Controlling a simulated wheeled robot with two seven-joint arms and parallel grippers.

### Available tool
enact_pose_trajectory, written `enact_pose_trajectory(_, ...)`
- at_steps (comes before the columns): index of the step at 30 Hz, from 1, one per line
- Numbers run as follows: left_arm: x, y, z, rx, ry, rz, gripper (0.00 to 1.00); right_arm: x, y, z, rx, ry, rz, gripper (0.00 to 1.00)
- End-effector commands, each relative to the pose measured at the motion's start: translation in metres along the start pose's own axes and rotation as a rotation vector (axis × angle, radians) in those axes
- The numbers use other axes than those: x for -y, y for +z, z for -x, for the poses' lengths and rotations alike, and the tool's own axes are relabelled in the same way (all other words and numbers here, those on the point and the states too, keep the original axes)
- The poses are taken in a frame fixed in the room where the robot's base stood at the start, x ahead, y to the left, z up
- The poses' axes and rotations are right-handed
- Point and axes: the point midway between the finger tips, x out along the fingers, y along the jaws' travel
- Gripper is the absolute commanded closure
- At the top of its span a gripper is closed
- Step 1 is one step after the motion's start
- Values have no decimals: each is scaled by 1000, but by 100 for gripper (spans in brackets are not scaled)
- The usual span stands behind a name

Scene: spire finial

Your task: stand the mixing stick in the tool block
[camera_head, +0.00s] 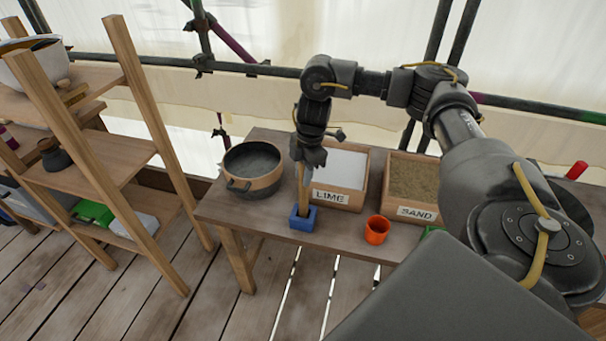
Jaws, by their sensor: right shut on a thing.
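The tool block (302,222) is a small blue block near the front edge of the wooden table, left of the orange cup. The mixing stick (305,190) is a thin wooden stick, close to upright. My right gripper (304,166) is above the block, pointing down, and is shut on the stick. The stick's lower end meets the top of the block in the picture; I cannot tell how deep it sits inside. My left gripper is not in view.
A dark pot (253,170) stands left on the table (222,212). The LIME box (338,198) is just behind the block and the SAND box (416,212) is to the right. An orange cup (377,230) stands in front. Wooden shelves (155,110) rise at left.

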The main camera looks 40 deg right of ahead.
Motion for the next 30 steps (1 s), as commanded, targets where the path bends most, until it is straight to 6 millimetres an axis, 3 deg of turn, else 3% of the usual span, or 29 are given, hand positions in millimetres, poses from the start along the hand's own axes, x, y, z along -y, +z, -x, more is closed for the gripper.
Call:
enact_pose_trajectory(13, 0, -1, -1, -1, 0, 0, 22, 0, 0, -6, 0, 1, 1, 100)
enact_pose_trajectory(14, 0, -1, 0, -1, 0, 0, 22, 0, 0, -5, 0, 2, 1, 69)
enact_pose_trajectory(18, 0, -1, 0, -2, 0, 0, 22, 0, 0, -5, 0, 1, 1, 52)
enact_pose_trajectory(30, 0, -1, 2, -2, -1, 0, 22, -1, 0, 4, 0, 3, 1, 52)
